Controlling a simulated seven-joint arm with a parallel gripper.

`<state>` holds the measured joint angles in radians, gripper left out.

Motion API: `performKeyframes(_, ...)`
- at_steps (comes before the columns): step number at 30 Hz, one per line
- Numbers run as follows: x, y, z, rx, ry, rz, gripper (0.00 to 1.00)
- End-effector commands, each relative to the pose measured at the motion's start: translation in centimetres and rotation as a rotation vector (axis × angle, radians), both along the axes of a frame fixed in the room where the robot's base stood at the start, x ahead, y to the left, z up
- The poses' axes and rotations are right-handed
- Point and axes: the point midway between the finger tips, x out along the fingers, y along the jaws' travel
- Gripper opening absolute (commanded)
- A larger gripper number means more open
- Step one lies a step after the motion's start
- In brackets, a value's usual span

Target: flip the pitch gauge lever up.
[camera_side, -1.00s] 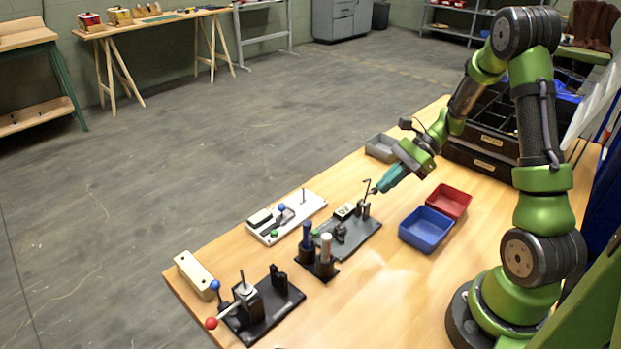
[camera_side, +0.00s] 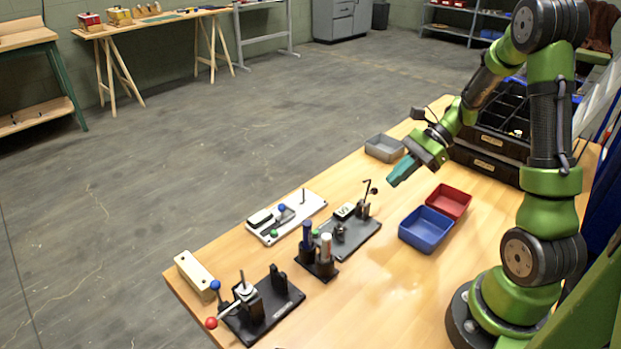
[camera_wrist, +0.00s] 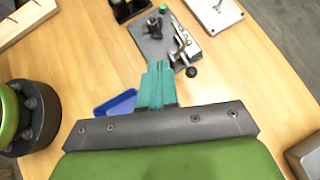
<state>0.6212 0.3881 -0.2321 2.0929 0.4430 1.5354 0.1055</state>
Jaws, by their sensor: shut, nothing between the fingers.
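A dark grey plate (camera_side: 357,238) on the table carries a small white gauge box (camera_side: 344,211), a green button and a thin lever with a black ball knob (camera_side: 374,191). I take this as the pitch gauge, though its label is too small to read. The lever stands up at the plate's right end in the side view. In the wrist view the knob (camera_wrist: 191,72) lies just right of my fingertips. My gripper (camera_side: 392,182), with teal fingers, is shut and empty. It is above and right of the knob, apart from it. The fingers (camera_wrist: 158,68) hide part of the plate's near edge.
A blue bin (camera_side: 427,229) and a red bin (camera_side: 449,201) sit right of the plate; a grey tray (camera_side: 385,148) is behind. A white fixture board (camera_side: 287,217), a block with blue and white posts (camera_side: 317,263) and a red-knobbed fixture (camera_side: 262,305) stand leftward.

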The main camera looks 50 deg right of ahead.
Motion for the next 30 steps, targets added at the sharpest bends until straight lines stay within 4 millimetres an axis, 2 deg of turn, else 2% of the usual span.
performKeyframes(2, -1.3, -0.7, 0.9, -0.002, -0.001, -0.007, 0.0)
performKeyframes(9, -2.9, -6.0, 1.5, -0.002, 0.001, -0.006, 0.0)
performKeyframes(15, -3.8, -8.6, 1.9, 0.0, 0.0, -0.003, 0.0)
performKeyframes(20, -4.1, -9.3, 2.1, 0.0, 0.001, -0.002, 0.0)
performKeyframes(30, -4.1, -9.4, 2.0, -0.006, 0.002, 0.0, 0.0)
